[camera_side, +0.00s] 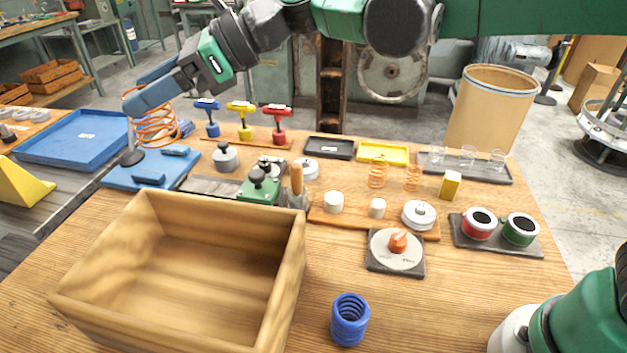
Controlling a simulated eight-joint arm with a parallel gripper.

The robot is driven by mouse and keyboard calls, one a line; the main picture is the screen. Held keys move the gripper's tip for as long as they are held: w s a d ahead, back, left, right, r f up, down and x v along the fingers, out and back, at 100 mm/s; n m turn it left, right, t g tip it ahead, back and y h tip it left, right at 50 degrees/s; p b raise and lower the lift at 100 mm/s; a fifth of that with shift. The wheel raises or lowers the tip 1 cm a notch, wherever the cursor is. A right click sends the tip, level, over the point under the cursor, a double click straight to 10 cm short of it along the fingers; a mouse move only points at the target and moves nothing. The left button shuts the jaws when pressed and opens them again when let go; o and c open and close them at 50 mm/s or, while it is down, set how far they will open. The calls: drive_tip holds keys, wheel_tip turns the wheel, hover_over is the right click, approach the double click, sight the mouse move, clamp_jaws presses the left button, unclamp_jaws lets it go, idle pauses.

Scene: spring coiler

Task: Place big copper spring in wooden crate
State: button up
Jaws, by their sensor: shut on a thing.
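The big copper spring (152,132) is in the upper left of the side view, above the blue pad at the far left of the table. My gripper (143,92) reaches in from the upper right and is shut on the spring near its upper end. The fingers hide part of the coils. The wooden crate (285,270) stands open and empty at the front left of the table, nearer the camera than the spring. The spring is outside the crate, beyond its far left side.
A blue pad (122,172) with a dark post base lies under the spring. Blue, yellow and red T-handles (277,122) stand right of it. A blue spring (349,319) stands right of the crate. A rotary dial (397,252), small copper springs (378,173) and cups (479,223) fill the right side.

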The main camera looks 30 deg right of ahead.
wheel_tip(320, 180, down, 11)
idle(0.4)
drive_tip(key=shift+f, duration=0.2)
drive_tip(key=shift+f, duration=0.35)
drive_tip(key=o, duration=1.3)
drive_tip(key=shift+c, duration=0.2)
